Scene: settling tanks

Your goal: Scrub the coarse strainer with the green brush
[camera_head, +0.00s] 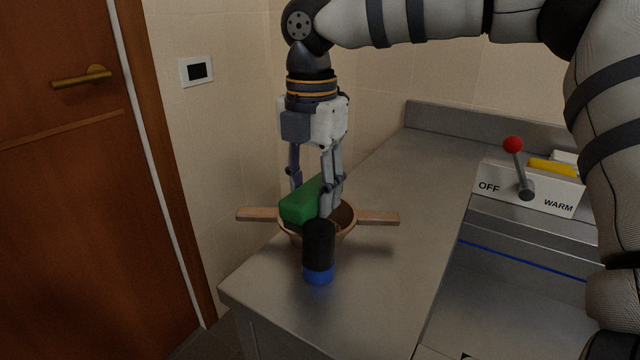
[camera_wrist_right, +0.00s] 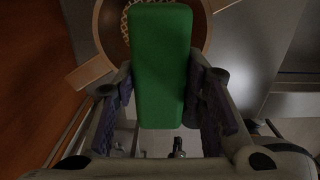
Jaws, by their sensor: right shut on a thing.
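The green brush (camera_head: 300,205) is a green block held in my right gripper (camera_head: 311,205), which points down and is shut on it. In the right wrist view the green brush (camera_wrist_right: 162,65) lies between the two fingers of the gripper (camera_wrist_right: 165,100). The strainer (camera_head: 346,216) is a round brown bowl with two flat wooden handles, on the steel counter. The brush is over its bowl; I cannot tell whether they touch. In the wrist view the strainer's rim (camera_wrist_right: 104,35) and some mesh show behind the brush. My left gripper is not in view.
A black and blue cylinder (camera_head: 318,250) stands just in front of the strainer. A red-knobbed lever (camera_head: 514,146) on a panel marked OFF and WARM, with a yellow item (camera_head: 552,167), is at right. The counter (camera_head: 400,260) is clear right of the strainer. A wooden door (camera_head: 70,200) is at left.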

